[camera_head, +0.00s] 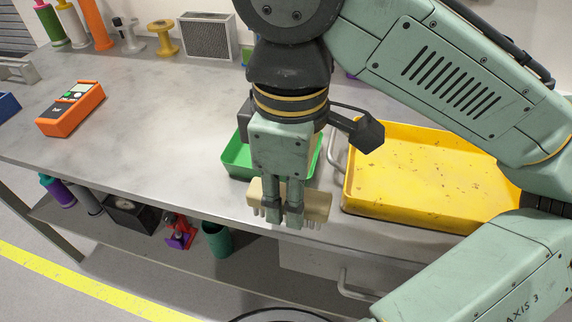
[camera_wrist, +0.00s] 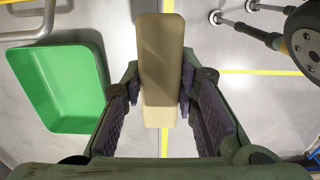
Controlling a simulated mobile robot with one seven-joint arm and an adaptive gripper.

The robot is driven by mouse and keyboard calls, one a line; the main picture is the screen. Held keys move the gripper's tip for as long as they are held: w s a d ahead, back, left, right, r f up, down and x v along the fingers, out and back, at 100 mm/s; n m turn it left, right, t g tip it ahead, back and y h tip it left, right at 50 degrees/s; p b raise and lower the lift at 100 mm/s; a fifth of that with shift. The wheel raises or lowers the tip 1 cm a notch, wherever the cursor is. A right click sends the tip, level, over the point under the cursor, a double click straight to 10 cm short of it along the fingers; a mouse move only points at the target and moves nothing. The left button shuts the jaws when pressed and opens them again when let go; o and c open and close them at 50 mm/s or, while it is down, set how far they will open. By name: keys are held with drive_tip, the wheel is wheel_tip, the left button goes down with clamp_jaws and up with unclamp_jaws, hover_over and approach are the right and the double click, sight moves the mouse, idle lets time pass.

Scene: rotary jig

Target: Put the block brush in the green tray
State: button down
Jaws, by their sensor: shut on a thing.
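The block brush (camera_head: 317,203) has a beige block with short bristles on its underside. My gripper (camera_head: 284,217) is shut on it, with one finger on each side, and holds it near the front edge of the workbench. In the wrist view the brush (camera_wrist: 161,70) stands lengthwise between my fingers, over the floor. The green tray (camera_head: 236,157) is on the bench behind the brush, partly hidden by my gripper. In the wrist view the green tray (camera_wrist: 62,85) is to the left of the brush, apart from it, and its visible inside looks empty.
A yellow tray (camera_head: 420,190) is to the right of the green tray. An orange device (camera_head: 70,107) lies on the left of the grey bench (camera_head: 150,130). Spools and a grey vented box (camera_head: 207,37) stand along the back. A lower shelf holds several items.

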drive_tip(key=w, duration=0.4)
drive_tip(key=w+a+f+p, duration=0.1)
drive_tip(key=w, duration=0.4)
drive_tip(key=w+p, duration=0.1)
drive_tip(key=w, duration=0.4)
drive_tip(key=shift+w+a+f, duration=0.15)
drive_tip(key=shift+w+a, duration=0.05)
drive_tip(key=shift+a, duration=0.1)
drive_tip(key=f, duration=0.1)
drive_tip(key=w+f, duration=0.1)
drive_tip(key=shift+f+p, duration=0.3)
drive_tip(key=shift+f, duration=0.55)
drive_tip(key=shift+f, duration=0.2)
drive_tip(key=c, duration=1.3)
unclamp_jaws()
drive_tip(key=shift+r, duration=0.1)
wheel_tip(320, 180, up, 12)
drive_tip(key=shift+r, duration=0.15)
